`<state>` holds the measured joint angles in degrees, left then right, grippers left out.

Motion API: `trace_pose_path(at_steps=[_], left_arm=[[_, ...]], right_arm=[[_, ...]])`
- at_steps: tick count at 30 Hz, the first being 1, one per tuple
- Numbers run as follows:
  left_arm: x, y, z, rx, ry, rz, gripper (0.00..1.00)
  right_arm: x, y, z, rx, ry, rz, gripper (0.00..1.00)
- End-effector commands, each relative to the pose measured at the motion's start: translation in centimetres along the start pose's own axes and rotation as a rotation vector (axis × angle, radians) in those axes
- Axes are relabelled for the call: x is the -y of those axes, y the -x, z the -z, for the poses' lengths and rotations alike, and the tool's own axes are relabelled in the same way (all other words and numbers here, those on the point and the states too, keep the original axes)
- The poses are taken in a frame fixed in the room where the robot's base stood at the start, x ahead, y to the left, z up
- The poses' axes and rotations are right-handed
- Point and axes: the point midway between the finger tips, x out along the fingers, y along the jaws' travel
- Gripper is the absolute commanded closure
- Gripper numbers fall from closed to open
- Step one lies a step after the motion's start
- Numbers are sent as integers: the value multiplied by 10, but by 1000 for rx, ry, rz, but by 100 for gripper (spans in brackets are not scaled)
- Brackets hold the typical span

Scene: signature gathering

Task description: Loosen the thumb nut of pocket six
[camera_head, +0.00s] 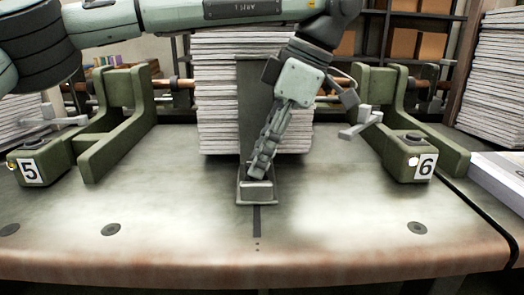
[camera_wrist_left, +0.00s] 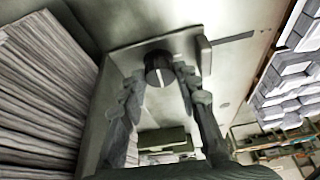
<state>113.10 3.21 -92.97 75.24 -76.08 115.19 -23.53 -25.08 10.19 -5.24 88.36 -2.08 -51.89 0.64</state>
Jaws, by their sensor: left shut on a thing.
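My left arm reaches across the top of the head view. Its gripper (camera_head: 257,172) points down at the foot of an upright grey-green bracket (camera_head: 258,100) between the pockets labelled 5 and 6. In the left wrist view a dark round knob with a white line, seemingly the thumb nut (camera_wrist_left: 158,68), sits between the fingertips. The left gripper is shut on it, a finger on either side. In the head view the fingers hide the knob. The pocket 6 label (camera_head: 424,166) is on a green block at right. My right gripper is not in view.
A tall paper stack (camera_head: 220,90) stands just behind the bracket. The pocket 5 block (camera_head: 30,170) and its green frame are at left. Another paper stack (camera_head: 495,80) stands at far right. The front of the metal table (camera_head: 330,230) is clear.

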Motion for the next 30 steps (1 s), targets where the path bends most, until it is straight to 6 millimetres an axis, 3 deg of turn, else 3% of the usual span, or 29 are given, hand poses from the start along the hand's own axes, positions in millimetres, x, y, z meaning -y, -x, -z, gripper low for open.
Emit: trace_pose_path(at_steps=[21,22,27,30], left_arm=[[-1,1,0,2,73,28,97],[-1,1,0,2,73,28,67],[-1,1,0,1,72,28,47],[-1,0,0,1,72,28,47]], right_arm=[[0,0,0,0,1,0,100],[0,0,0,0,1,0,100],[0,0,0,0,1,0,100],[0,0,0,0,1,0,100]])
